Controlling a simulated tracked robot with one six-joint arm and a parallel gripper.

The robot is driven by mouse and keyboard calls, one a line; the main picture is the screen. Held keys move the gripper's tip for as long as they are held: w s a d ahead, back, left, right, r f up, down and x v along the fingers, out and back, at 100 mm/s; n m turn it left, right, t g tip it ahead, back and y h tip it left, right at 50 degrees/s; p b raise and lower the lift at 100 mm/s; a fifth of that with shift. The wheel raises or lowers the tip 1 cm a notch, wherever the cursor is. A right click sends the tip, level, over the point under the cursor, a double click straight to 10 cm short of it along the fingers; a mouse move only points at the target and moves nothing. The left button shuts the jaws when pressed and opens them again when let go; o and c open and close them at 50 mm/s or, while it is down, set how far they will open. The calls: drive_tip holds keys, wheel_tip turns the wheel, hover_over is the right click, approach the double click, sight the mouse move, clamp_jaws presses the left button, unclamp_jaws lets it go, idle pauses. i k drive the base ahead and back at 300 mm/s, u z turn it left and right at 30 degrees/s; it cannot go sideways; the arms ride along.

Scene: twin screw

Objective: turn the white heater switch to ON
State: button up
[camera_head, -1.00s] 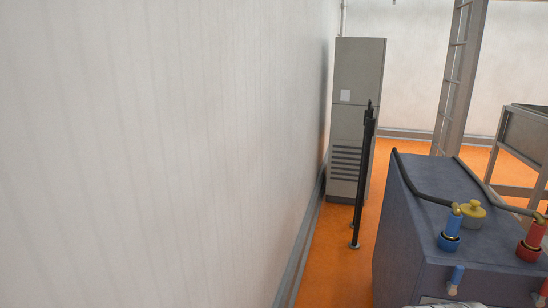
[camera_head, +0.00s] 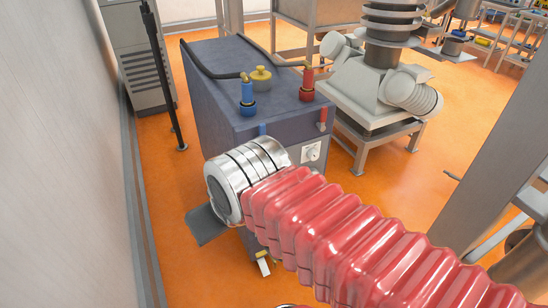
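The heater is a dark blue-grey cabinet (camera_head: 215,75) in the left middle of the head view. A white switch (camera_head: 311,152) with a round knob is on its front face, at the right, just above my red bellows arm. Its setting is too small to read. My arm comes in from the lower right and ends in a silver ringed wrist (camera_head: 245,172) in front of the cabinet, left of the switch. A dark flat piece shows below the wrist, perhaps part of my gripper. The fingers are not clear, and nothing is seen touching the switch.
A blue valve (camera_head: 248,93), a yellow cap (camera_head: 261,77) and a red valve (camera_head: 307,85) stand on the cabinet top. A grey wall (camera_head: 60,150) closes off the left. A white machine (camera_head: 365,95) stands to the right. Orange floor is free between cabinet and wall.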

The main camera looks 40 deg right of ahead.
sight(313, 154)
drive_tip(key=z, duration=1.15)
